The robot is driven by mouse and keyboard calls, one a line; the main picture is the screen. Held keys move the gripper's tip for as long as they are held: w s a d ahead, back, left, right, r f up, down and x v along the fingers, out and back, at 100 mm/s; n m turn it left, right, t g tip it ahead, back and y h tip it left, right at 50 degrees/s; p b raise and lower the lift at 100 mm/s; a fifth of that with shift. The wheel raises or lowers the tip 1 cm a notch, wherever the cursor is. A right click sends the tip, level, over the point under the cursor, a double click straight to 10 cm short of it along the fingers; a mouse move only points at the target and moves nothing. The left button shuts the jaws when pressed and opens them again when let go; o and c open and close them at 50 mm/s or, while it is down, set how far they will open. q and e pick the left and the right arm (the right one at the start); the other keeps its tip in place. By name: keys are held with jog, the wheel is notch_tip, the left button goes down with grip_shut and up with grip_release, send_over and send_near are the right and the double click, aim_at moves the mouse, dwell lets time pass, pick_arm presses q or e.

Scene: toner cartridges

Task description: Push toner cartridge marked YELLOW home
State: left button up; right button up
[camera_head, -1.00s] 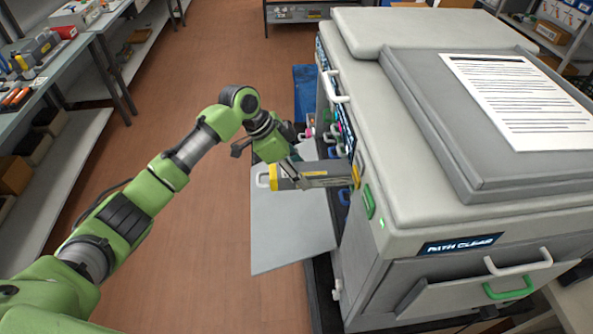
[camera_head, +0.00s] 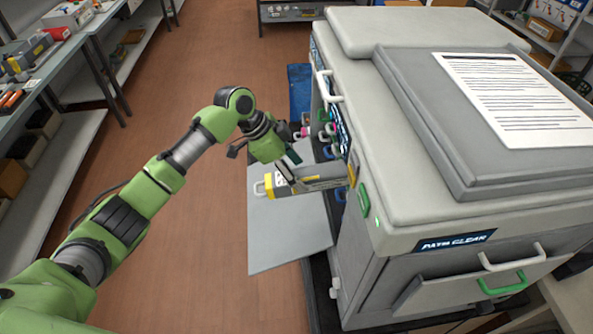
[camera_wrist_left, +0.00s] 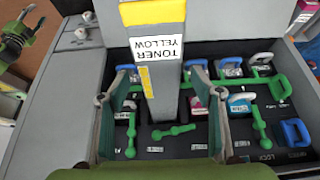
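The YELLOW toner cartridge (camera_head: 322,183) is a long grey body with a yellow outer end and a pale handle. It sticks out of the left side of the large grey printer (camera_head: 440,215), above a flat grey panel. In the left wrist view the cartridge (camera_wrist_left: 158,80) runs down the middle, its "TONER YELLOW" label upside down. My left gripper (camera_head: 287,173) is at the cartridge's outer part. In the wrist view its fingers (camera_wrist_left: 161,75) stand apart on either side of the cartridge, with narrow gaps visible. The cartridge's inner end is hidden in the head view.
The grey panel (camera_head: 285,240) lies below the cartridge. Green levers (camera_wrist_left: 174,131) and blue handles (camera_wrist_left: 296,132) crowd the printer bay around it. A display on the printer reads "PATH CLEAR" (camera_head: 455,241). Shelves stand at left; the floor between is clear.

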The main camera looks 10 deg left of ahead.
aim_at(281, 178)
pick_arm(q)
jog(key=shift+s+f, duration=0.1)
jog(key=shift+f, duration=0.05)
jog(key=shift+s+a+p, duration=0.2)
jog(key=shift+a+p, duration=0.25)
jog(key=shift+a, duration=0.4)
jog(key=shift+s+a+p, duration=0.2)
jog(key=shift+a, duration=0.4)
jog(key=shift+s+a+p, duration=0.15)
jog(key=shift+a, duration=0.4)
